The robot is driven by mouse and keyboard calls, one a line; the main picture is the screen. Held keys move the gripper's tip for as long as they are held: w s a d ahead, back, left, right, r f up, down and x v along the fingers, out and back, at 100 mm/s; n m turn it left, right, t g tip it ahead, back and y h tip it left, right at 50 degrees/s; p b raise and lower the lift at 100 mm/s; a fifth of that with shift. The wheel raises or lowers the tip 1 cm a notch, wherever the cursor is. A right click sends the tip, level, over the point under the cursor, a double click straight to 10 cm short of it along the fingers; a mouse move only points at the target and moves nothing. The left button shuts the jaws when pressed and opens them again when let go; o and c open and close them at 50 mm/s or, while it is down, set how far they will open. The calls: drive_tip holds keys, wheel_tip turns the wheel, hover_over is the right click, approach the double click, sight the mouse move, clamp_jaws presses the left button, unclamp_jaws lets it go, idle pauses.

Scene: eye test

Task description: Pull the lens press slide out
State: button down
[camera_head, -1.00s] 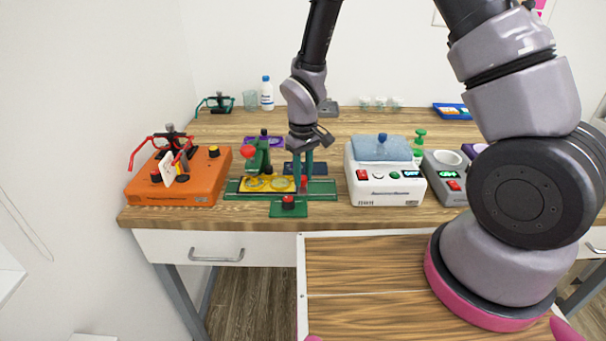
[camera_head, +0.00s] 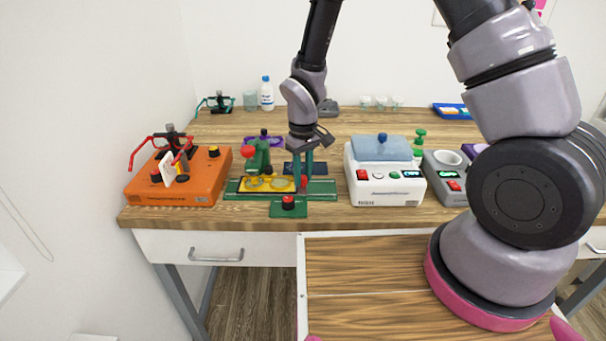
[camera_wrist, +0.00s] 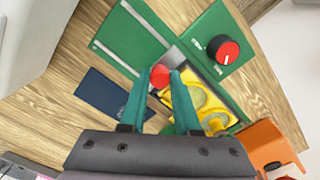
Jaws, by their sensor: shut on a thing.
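The lens press has a long green base with rails (camera_head: 325,187) and a green post with a red ball (camera_head: 247,151). Its yellow slide (camera_head: 270,184), with round lens seats, lies on the left part of the base, beside the post; it also shows in the wrist view (camera_wrist: 205,103). A red knob (camera_wrist: 160,76) stands at the slide's right end. My gripper (camera_head: 303,180) points down over the base with its teal fingers shut on this knob. In the wrist view the fingertips (camera_wrist: 164,79) sit on both sides of it. The fingers partly hide the knob.
An orange device (camera_head: 200,188) stands left of the press and a white machine (camera_head: 385,188) right of it. A dark blue pad (camera_head: 318,169) lies behind. The base's right part is bare.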

drive_tip(key=shift+d, duration=0.1)
drive_tip(key=d, duration=0.8)
drive_tip(key=shift+s+d, duration=0.1)
drive_tip(key=shift+d, duration=0.25)
drive_tip(key=c, duration=0.6)
unclamp_jaws()
drive_tip(key=shift+d, duration=0.15)
drive_tip(key=shift+c, duration=0.2)
drive_tip(key=shift+r, duration=0.1)
drive_tip(key=shift+r, duration=0.35)
wheel_tip(320, 180, up, 10)
